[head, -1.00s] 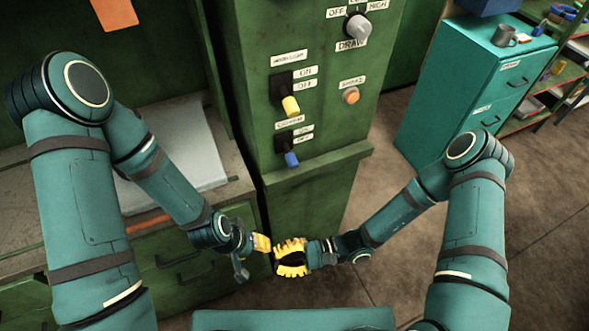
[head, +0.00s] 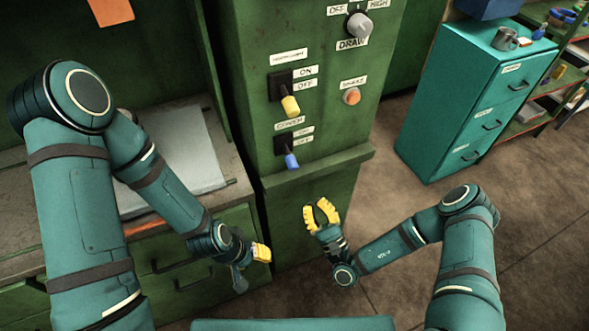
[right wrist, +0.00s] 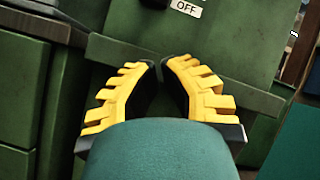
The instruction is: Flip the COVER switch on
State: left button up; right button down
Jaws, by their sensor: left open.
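The COVER switch is on the green cabinet front, below a similar switch with a yellow lever. Its blue lever (head: 291,160) points downward in the head view, beside small ON and OFF labels. My right gripper (head: 320,205) is below the switch, in front of the cabinet's lower part, empty and not touching the lever. In the right wrist view its yellow fingers (right wrist: 162,68) lean inward with their tips close together; how far apart they are is unclear. My left gripper (head: 265,253) is low to the left, open and seen edge-on.
A ledge (head: 330,168) juts out just under the COVER switch. Above are the yellow lever (head: 290,106), an orange button (head: 351,96) and a grey knob (head: 358,25). A workbench stands left, and a teal drawer cabinet (head: 440,100) right.

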aim_at(289, 156)
jog(key=w+a+r, duration=0.5)
jog(key=r, duration=0.3)
jog(key=shift+w+a+r+b, duration=0.25)
jog(key=shift+r+b, duration=0.1)
dwell(0.4)
